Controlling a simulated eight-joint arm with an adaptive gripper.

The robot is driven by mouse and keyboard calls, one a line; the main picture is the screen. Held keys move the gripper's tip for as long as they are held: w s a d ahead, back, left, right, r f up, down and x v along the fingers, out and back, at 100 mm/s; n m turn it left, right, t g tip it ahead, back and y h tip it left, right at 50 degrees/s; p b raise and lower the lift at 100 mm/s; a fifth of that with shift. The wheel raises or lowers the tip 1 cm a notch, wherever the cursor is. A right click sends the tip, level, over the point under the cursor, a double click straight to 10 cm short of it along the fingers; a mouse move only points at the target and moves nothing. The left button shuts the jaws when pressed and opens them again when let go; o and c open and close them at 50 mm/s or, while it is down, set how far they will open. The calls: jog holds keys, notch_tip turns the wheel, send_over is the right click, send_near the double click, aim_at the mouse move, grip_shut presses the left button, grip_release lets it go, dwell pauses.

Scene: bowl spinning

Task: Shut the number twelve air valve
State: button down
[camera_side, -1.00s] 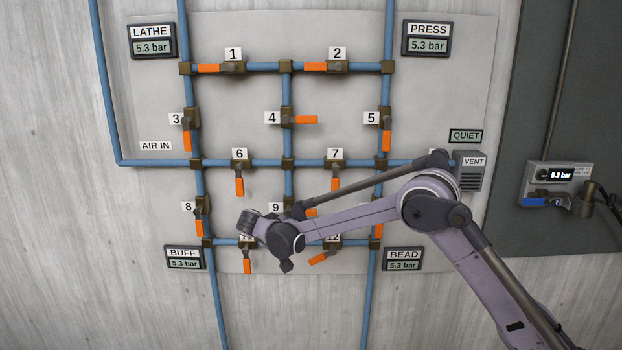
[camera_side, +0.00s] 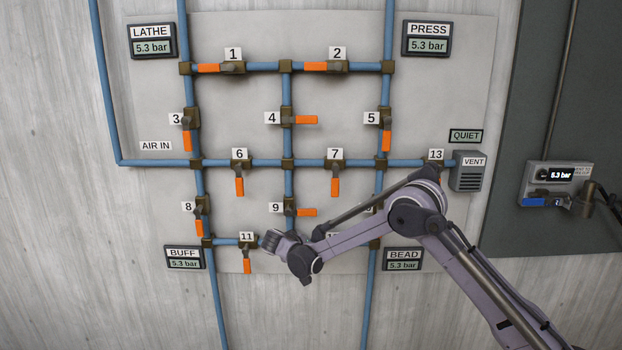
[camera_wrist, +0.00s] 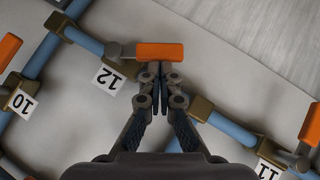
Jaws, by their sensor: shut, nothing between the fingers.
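The number twelve valve shows in the wrist view by its white label (camera_wrist: 108,79) and its orange handle (camera_wrist: 160,50). The handle stands at a slant to the blue pipe, neither along it nor square across it. My gripper (camera_wrist: 160,98) is shut and empty, its fingertips right at the handle's edge; I cannot tell whether they touch. In the side view my arm hides this valve and most of its label.
Valve eleven (camera_side: 247,247) is just left of my wrist, its handle hanging down. Valve nine (camera_side: 290,206) is above. The BUFF (camera_side: 185,258) and BEAD (camera_side: 403,259) gauges read 5.3 bar, as do LATHE (camera_side: 152,41) and PRESS (camera_side: 428,39). Valve ten (camera_wrist: 20,88) shows in the wrist view.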

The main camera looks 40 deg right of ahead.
jog(key=shift+f+n+g+h, duration=0.3)
jog(key=shift+f+h, duration=0.15)
jog(key=shift+h, duration=0.15)
jog(key=shift+s+d+f+n+g+h, duration=0.25)
jog(key=shift+s+d+f+h, duration=0.1)
jog(key=shift+f, duration=0.55)
jog(key=shift+s+d+f+n+g+h, duration=0.2)
jog(key=shift+s+d+f+h, duration=0.1)
jog(key=shift+f, duration=0.55)
jog(key=shift+s+d+f+n+g+h, duration=0.15)
jog(key=shift+s+d+f+n+h, duration=0.15)
jog(key=shift+f, duration=0.6)
